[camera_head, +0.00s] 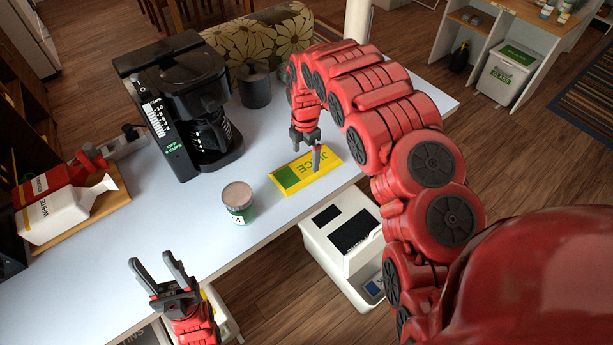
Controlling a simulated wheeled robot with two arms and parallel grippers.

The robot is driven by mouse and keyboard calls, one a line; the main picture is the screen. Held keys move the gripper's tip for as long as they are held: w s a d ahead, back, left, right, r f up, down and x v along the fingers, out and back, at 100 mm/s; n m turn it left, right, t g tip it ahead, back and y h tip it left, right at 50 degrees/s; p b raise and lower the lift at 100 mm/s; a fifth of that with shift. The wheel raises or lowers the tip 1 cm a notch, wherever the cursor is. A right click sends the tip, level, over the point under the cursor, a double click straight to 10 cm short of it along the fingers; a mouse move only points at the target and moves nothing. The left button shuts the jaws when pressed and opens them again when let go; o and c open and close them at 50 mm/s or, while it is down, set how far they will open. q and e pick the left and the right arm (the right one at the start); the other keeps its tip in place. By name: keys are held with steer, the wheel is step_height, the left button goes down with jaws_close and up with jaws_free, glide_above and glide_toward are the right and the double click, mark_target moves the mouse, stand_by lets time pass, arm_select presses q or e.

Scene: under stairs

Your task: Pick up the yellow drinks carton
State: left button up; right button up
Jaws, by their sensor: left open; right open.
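The yellow drinks carton (306,170) lies flat on the white table, with a green panel at its left end and the word JUICE on it. My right gripper (308,150) is over the carton, pointing down, with its fingers apart. One finger shows in front of the carton's middle; I cannot tell whether it touches. My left gripper (160,265) is open and empty, near the table's front edge at the lower left, well away from the carton.
A black coffee maker (185,105) and a dark canister (254,86) stand behind. A white machine (345,238) stands below the table edge.

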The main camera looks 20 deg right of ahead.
mark_target(306, 166)
steer(key=shift+f+p, duration=0.2)
steer(key=shift+p, duration=0.2)
steer(key=f+p, duration=0.1)
steer(key=f, duration=0.1)
steer(key=f+p, duration=0.1)
steer(key=shift+w+d+f, duration=0.15)
steer(key=shift+w+f, duration=0.05)
steer(key=shift+f, duration=0.15)
steer(key=shift+f+p, duration=0.4)
steer(key=shift+f, duration=0.25)
steer(key=c, duration=1)
steer(key=shift+w+r, duration=0.1)
steer(key=shift+r, duration=0.1)
